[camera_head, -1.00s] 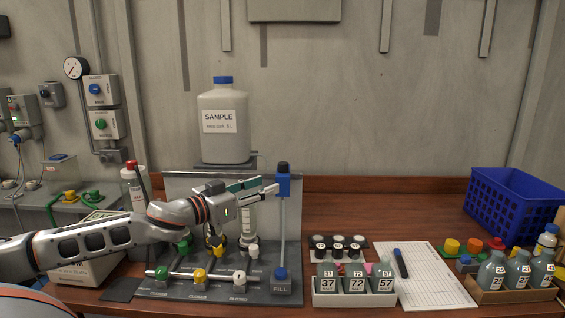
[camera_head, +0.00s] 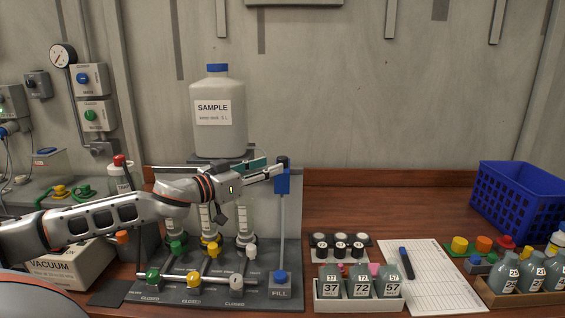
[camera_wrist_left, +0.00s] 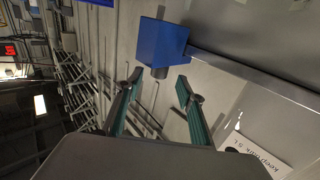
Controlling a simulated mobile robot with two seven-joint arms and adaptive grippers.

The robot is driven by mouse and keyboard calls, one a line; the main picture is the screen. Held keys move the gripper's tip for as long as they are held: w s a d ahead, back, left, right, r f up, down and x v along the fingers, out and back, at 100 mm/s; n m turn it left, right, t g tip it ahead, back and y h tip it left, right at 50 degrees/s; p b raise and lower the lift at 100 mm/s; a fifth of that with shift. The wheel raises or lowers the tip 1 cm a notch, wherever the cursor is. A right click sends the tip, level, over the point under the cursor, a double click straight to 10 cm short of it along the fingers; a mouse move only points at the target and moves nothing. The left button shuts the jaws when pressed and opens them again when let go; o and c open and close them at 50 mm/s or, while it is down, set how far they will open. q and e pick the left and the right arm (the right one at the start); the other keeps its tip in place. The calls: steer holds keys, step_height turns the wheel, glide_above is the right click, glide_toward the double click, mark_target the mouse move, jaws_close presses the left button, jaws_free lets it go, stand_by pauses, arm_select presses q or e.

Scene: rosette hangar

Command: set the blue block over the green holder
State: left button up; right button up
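A blue block (camera_head: 282,181) sits at the top of a thin upright post on the grey valve panel; it also shows in the wrist view (camera_wrist_left: 162,44). My left gripper (camera_head: 277,169) comes in from the left, with its tips at the block's upper part in the head view. In the left wrist view the gripper (camera_wrist_left: 159,82) has its two green-padded fingers apart with nothing between them, and the block is just beyond the tips. Contact cannot be told. A small blue piece (camera_head: 474,262) lies at the right among coloured caps. I cannot clearly identify the green holder. My right gripper is out of view.
A SAMPLE jug (camera_head: 218,135) stands behind my left arm. The panel (camera_head: 215,292) carries several valves and tubes. A bottle tray (camera_head: 358,303), paper sheet (camera_head: 432,285) and blue basket (camera_head: 515,205) are to the right. The table's back middle is clear.

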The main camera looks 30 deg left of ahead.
mark_target(278, 161)
arm_select(q)
steer(key=shift+w+d+r, duration=0.1)
steer(key=shift+w+d, duration=0.05)
steer(key=shift+w, duration=0.2)
steer(key=shift+w+r+p, duration=0.15)
steer(key=shift+w+p, duration=0.3)
steer(key=shift+w, duration=0.35)
steer(key=shift+w+d+p, duration=0.35)
steer(key=shift+w, duration=0.25)
steer(key=shift+p+x, duration=0.35)
steer(key=shift+x, duration=0.6)
steer(key=shift+w+f, duration=0.2)
steer(key=shift+w, duration=0.05)
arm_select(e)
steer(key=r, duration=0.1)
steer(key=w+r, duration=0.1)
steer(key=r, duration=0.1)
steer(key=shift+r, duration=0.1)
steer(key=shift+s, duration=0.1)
arm_select(q)
steer(key=c, duration=0.9)
jaws_close()
